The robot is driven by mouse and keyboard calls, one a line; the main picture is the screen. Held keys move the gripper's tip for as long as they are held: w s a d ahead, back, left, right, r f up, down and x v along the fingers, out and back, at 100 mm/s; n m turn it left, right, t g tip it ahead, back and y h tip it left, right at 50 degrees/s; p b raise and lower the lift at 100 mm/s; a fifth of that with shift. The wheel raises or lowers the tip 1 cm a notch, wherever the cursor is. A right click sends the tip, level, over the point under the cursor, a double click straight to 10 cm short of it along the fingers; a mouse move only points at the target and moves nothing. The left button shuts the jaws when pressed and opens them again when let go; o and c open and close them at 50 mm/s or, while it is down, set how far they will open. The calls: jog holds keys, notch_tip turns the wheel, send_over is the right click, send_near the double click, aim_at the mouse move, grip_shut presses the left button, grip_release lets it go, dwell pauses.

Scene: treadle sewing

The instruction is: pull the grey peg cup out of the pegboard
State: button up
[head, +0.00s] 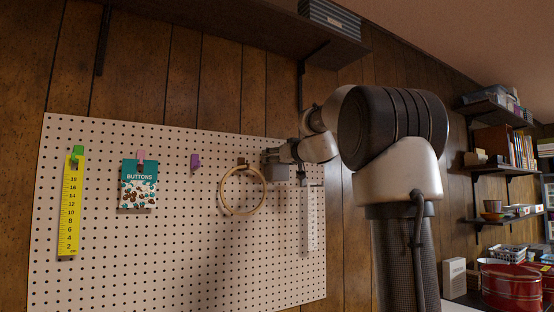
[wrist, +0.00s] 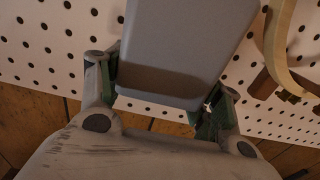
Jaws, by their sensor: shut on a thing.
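The grey peg cup (wrist: 185,40) fills the upper middle of the wrist view as a smooth grey box with rounded lower edges. My gripper (wrist: 163,92) is shut on it, with one green-padded finger at each side. In the head view the cup (head: 278,172) is a small grey block at the right part of the white pegboard (head: 110,255), just right of the wooden hoop. My gripper (head: 276,156) is at it there, partly hidden by its own links. The cup's back and pegs are hidden, so I cannot tell whether they sit in the holes.
The wooden hoop (head: 224,202) hangs close left of the cup from a brown peg (head: 242,163). A purple peg (head: 195,161), a buttons packet (head: 138,185) and a yellow ruler (head: 70,205) are further left. A dark shelf (head: 250,22) runs above the board.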

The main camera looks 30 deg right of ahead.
jog(key=shift+s, duration=1.35)
dwell(0.4)
jog(key=shift+s+d, duration=0.15)
jog(key=shift+s, duration=2.3)
jog(key=shift+w, duration=0.15)
